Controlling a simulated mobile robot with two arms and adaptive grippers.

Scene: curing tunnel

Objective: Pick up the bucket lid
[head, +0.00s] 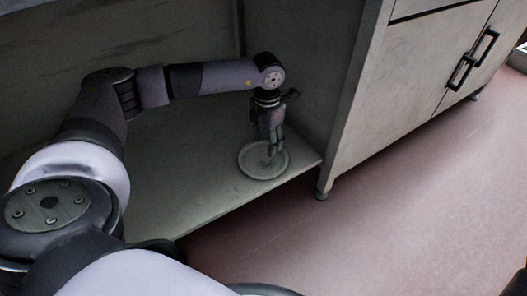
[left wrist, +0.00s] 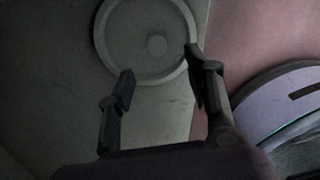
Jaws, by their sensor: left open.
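The bucket lid (head: 247,168) is a round, pale grey disc lying flat on a low shelf, near the shelf's front edge. In the left wrist view the lid (left wrist: 122,45) shows a raised rim and a small round knob (left wrist: 156,45) at its middle. My left gripper (head: 271,150) points down over the lid in the head view and hides part of it. In the left wrist view the left gripper (left wrist: 160,72) is open and empty, its fingers apart below the knob. Whether a fingertip touches the lid cannot be told. My right gripper is not in view.
The low shelf (head: 185,190) is otherwise bare, with a wall behind it and an upright panel (head: 305,80) close right of the lid. A grey cabinet (head: 420,70) with dark handles stands to the right. The reddish floor (head: 410,190) in front is clear.

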